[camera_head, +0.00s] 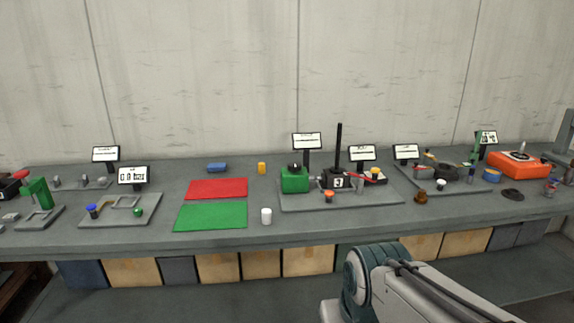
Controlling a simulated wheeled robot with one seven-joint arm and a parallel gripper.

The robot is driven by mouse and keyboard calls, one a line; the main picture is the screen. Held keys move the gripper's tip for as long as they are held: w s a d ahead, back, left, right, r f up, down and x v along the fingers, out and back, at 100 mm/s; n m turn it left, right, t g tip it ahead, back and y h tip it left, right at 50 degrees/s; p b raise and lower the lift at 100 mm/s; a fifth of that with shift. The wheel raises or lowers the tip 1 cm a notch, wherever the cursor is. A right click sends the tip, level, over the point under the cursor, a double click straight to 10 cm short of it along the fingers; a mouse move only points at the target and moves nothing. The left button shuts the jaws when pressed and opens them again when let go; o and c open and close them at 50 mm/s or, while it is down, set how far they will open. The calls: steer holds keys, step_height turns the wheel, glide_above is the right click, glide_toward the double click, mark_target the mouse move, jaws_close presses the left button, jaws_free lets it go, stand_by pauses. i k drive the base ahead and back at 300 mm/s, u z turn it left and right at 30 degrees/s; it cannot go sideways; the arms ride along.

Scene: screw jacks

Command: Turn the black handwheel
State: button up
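A green block (295,180) stands on a grey base plate (300,204) at the middle of the bench. A small black round part (295,165) sits on its top; it may be the handwheel, but it is too small to be sure. Right of it is a black block (337,181) with a white "3" label and a tall black post (338,147). A thin red bar runs from this block to the right. My arm shows at the bottom right, in front of the bench and apart from these things. My gripper is not in view.
Red (217,188) and green (211,216) mats lie left of the plate. A white cylinder (266,216) stands near its front left corner, and an orange knob (329,196) at its front. Small signs stand behind. An orange box (518,165) stands far right.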

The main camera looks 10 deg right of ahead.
mark_target(295, 166)
steer(key=z, duration=0.1)
steer(key=i, duration=1.65)
steer(key=u, duration=0.65)
